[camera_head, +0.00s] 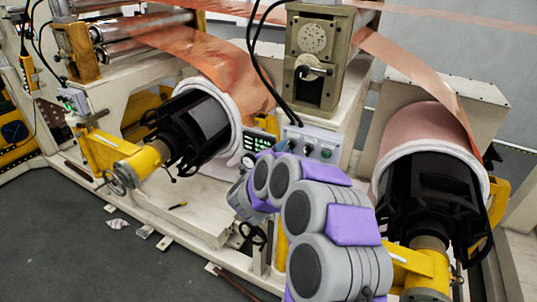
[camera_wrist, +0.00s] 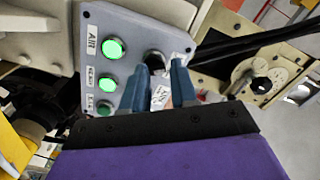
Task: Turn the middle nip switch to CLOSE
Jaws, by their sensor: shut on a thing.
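The grey control panel (camera_head: 331,137) stands below the beige gauge box in the head view, with small dark knobs on its face. In the wrist view the panel (camera_wrist: 143,27) fills the upper middle, turned sideways. My gripper (camera_wrist: 163,82) has its two blue fingers at the panel face, shut on a dark switch knob (camera_wrist: 154,58). The fingers hide most of this knob, so I cannot tell which way it points. White printed labels beside it are partly covered and unreadable. In the head view my arm hides the fingertips.
Lit green buttons (camera_wrist: 114,48) sit beside the fingers, one under an AIR label. Black cables (camera_head: 264,70) hang above the panel. Black-ended foil rolls stand left (camera_head: 200,125) and right (camera_head: 430,195) of my arm. The grey floor (camera_head: 60,235) is mostly open at front left.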

